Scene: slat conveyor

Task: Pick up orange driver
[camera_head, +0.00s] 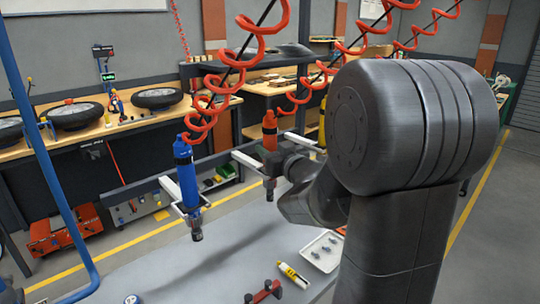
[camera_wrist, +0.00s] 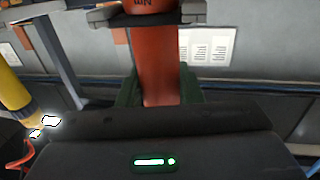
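The orange driver (camera_head: 270,131) hangs upright from a red coiled hose at the middle of the head view, at the end of a pale rack arm. My gripper (camera_head: 279,163) is at its lower body, coming from the right. In the wrist view the orange driver (camera_wrist: 156,78) runs down the middle, close to the camera, with lettering at its top. Dark parts stand on both sides of it, close against its body. I cannot tell whether my fingers press on it. Its lower end is partly hidden by my gripper in the head view.
A blue driver (camera_head: 187,172) hangs to the left, and a yellow driver (camera_head: 322,122) hangs behind my arm. The grey conveyor (camera_head: 225,262) lies below, with a white tray (camera_head: 323,252) and a yellow tool (camera_head: 293,275) on it. A blue post (camera_head: 45,160) stands at left.

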